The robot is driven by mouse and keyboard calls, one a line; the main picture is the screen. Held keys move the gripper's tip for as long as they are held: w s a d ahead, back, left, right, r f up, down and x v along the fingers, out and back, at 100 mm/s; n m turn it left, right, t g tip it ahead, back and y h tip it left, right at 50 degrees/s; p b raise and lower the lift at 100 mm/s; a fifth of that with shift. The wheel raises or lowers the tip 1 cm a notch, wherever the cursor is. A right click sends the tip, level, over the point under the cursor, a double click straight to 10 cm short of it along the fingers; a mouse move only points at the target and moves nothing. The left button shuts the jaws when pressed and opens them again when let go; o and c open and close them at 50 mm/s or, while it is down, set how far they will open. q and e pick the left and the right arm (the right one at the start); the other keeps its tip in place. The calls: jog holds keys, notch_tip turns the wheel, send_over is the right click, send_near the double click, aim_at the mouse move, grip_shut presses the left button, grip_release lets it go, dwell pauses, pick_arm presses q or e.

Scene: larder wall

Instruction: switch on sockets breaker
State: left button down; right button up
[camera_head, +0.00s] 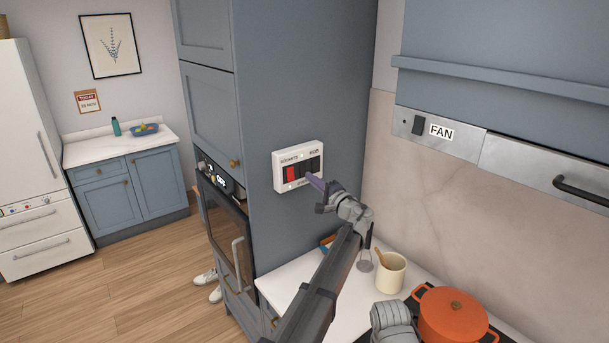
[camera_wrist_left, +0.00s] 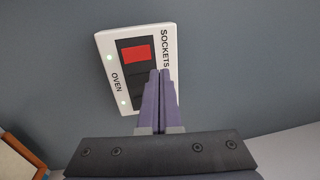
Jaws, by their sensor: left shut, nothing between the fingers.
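A white breaker panel (camera_head: 298,166) is fixed to the side of the tall blue-grey cabinet. It has a red switch (camera_head: 292,174) at its left and dark switches to the right of it. The word SOCKETS is at the panel's upper left, above the red switch. The wrist view shows the panel (camera_wrist_left: 168,35) turned, with the red switch (camera_wrist_left: 137,54) at the top and small greenish lights. My left gripper (camera_head: 312,181) is shut and empty, its purple fingertips at the panel's lower right. The fingers hide part of the panel; I cannot tell whether they touch it. My right gripper is not in view.
An oven (camera_head: 224,230) is built into the cabinet front. Below my left arm is a white worktop (camera_head: 345,318) with a cream utensil pot (camera_head: 391,275) and an orange casserole (camera_head: 452,315). A fan switch strip (camera_head: 441,131) is at the right.

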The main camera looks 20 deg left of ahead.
pick_arm(q)
jog(key=v, duration=0.2)
jog(key=r+v, duration=0.1)
jog(key=v, duration=0.2)
jog(key=shift+s+p, duration=0.3)
jog(key=shift+s, duration=0.05)
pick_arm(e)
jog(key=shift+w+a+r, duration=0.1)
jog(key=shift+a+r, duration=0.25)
pick_arm(q)
jog(key=shift+d, duration=0.1)
